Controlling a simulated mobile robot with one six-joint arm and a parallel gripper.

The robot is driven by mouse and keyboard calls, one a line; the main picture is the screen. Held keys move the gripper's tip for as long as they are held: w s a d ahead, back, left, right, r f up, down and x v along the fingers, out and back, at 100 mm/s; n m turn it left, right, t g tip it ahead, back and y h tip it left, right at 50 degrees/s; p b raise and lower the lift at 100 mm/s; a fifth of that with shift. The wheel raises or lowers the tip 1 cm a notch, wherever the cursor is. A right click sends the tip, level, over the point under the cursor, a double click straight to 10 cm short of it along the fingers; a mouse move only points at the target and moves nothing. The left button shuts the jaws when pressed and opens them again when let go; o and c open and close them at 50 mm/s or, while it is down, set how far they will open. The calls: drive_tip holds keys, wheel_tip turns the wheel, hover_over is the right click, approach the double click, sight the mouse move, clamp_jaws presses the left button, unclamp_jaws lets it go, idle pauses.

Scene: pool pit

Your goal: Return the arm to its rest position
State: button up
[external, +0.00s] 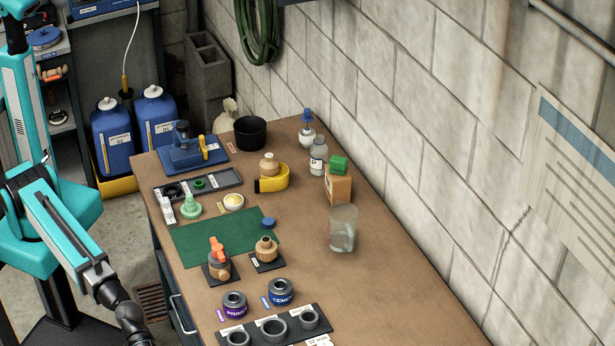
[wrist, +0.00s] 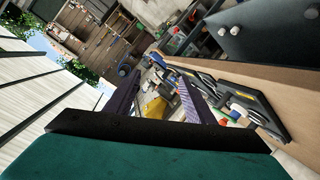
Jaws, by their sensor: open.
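My gripper (wrist: 158,90) shows in the wrist view as two dark fingers spread apart, with nothing held between them. In the external view my teal arm comes down along the left edge, beside the workbench (external: 390,285). Its dark wrist reaches the bottom edge near the bench's left side, and the gripper itself is out of that frame. The wrist view is tilted, with the bench running along its right side.
The bench holds a green mat (external: 205,240), a clear beaker (external: 343,230), a blue vise (external: 190,152), a black fitting rack (external: 290,328) and several bottles. Blue jugs (external: 112,140) stand behind it. A block wall (external: 450,120) bounds the right. The bench's right front is clear.

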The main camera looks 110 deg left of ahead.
drive_tip(key=s+a+f+g+y+b, duration=0.1)
drive_tip(key=s+a+f+g+y, duration=0.15)
drive_tip(key=s+a+f, duration=0.65)
drive_tip(key=a+f+g+y, duration=0.1)
drive_tip(key=a+f+g, duration=0.25)
drive_tip(key=f, duration=1.15)
drive_tip(key=s+a+f+g+y+b, duration=0.1)
drive_tip(key=s+a+f+g+y, duration=0.1)
drive_tip(key=s+a+f, duration=0.65)
drive_tip(key=s+a+f+g+y, duration=0.1)
drive_tip(key=s+a+f+g, duration=0.2)
drive_tip(key=s+a+f, duration=0.3)
drive_tip(key=s+a+f+n+g+y+b, duration=0.1)
drive_tip(key=s+a+f+g, duration=0.2)
drive_tip(key=s+a+f, duration=0.3)
drive_tip(key=s+a+f+g+y+b, duration=0.1)
drive_tip(key=s+a+f, duration=0.5)
drive_tip(key=s, duration=0.7)
drive_tip(key=shift+s+f+n+g+y, duration=0.35)
drive_tip(key=shift+f+g+y, duration=0.2)
drive_tip(key=shift+g, duration=0.35)
drive_tip(key=shift+w, duration=0.1)
